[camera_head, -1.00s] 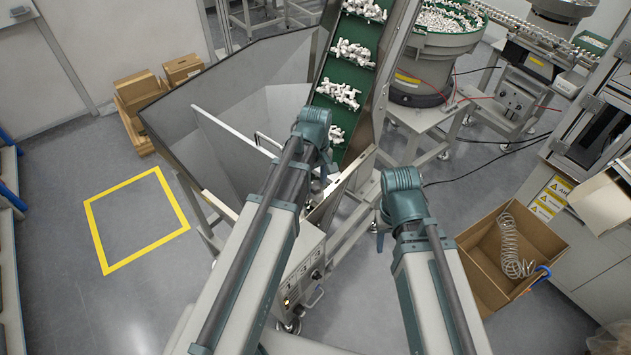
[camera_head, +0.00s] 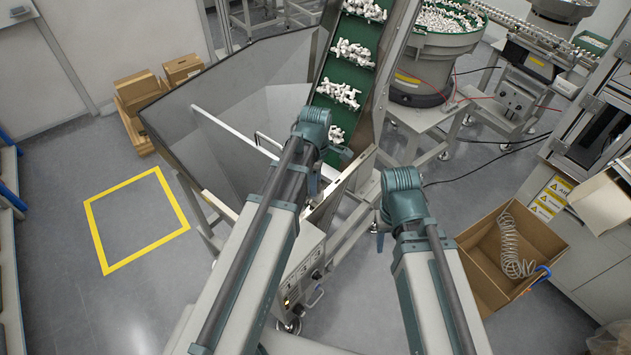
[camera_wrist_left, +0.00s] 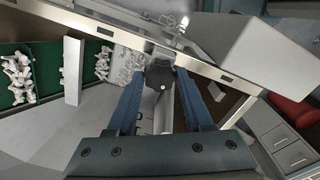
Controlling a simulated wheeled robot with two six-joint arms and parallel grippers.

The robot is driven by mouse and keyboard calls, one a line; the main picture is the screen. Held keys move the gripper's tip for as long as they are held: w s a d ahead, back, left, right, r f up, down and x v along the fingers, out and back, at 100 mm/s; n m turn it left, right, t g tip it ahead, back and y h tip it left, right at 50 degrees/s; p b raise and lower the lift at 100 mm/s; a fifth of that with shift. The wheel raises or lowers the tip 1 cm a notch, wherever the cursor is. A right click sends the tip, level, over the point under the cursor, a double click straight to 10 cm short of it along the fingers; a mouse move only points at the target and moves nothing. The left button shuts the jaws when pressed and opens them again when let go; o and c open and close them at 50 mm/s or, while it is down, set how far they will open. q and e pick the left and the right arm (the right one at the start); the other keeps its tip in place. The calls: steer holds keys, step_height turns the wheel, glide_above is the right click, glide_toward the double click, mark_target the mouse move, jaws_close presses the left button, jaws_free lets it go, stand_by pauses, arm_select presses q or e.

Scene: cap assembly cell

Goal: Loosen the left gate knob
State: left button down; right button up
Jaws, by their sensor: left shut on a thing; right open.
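The left gate knob (camera_wrist_left: 165,75) is a dark, rounded knob in the left wrist view, at the metal rail on the hopper's edge. My left gripper (camera_wrist_left: 161,82) has its two blue fingers on either side of the knob and is shut on it. In the head view my left gripper (camera_head: 313,186) is at the hopper's lower edge beside the conveyor, and my own wrist hides the knob. My right gripper (camera_head: 380,240) is open, low in front of the conveyor frame, apart from the hopper; its fingers are mostly hidden by its wrist.
The grey hopper (camera_head: 225,100) and the green inclined conveyor (camera_head: 345,75) with white caps stand ahead. A control box (camera_head: 305,270) sits below the hopper. An open cardboard box (camera_head: 480,270) with a coiled hose lies at right. The yellow-marked floor square (camera_head: 138,220) is empty.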

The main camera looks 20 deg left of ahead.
arm_select(q)
steer(key=n, duration=0.4)
steer(key=shift+n, duration=0.6)
steer(key=shift+c, duration=1.5)
jaws_free()
step_height(320, 180, up, 14)
steer(key=p, duration=1.3)
steer(key=shift+p, duration=0.4)
steer(key=shift+f, duration=0.15)
